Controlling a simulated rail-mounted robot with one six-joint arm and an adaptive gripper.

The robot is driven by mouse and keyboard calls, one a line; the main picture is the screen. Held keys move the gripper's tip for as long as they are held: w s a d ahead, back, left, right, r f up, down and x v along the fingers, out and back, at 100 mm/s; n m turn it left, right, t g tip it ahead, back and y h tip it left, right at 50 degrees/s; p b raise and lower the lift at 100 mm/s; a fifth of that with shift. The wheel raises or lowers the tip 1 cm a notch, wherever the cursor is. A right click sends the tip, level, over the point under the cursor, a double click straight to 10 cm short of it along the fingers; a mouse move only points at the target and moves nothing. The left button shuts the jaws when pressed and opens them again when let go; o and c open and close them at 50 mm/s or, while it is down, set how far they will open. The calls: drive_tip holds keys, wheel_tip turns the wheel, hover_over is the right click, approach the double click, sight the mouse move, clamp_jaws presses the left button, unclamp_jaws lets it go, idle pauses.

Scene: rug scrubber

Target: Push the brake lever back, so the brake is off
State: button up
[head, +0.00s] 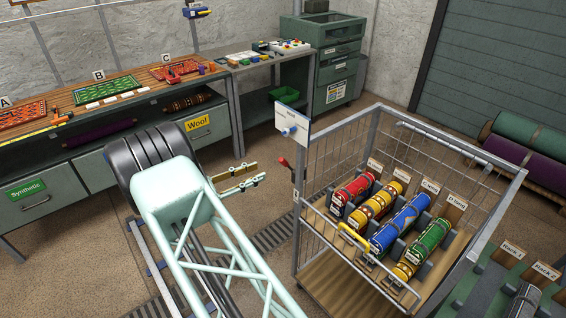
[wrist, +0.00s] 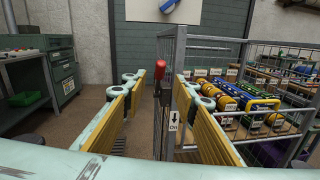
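The brake lever has a red handle (head: 284,162) and sits on the near left corner post of the wire cart (head: 297,220). In the wrist view the red handle (wrist: 160,70) stands up beside the post, above a white label with a down arrow and "On" (wrist: 174,121). My gripper (head: 260,171) is open and empty, a short way left of the lever in the head view. In the wrist view the lever appears between the two yellow-padded fingers (wrist: 160,88), beyond their tips; I see no contact. The lever's lower part is partly hidden.
A white panel with a blue knob (head: 291,126) stands above the lever. A workbench (head: 138,91) is at the left.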

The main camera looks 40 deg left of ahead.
sight(283, 162)
drive_tip(key=x, duration=1.2)
drive_tip(key=shift+w+d, duration=0.15)
drive_tip(key=shift+c, duration=0.4)
clamp_jaws()
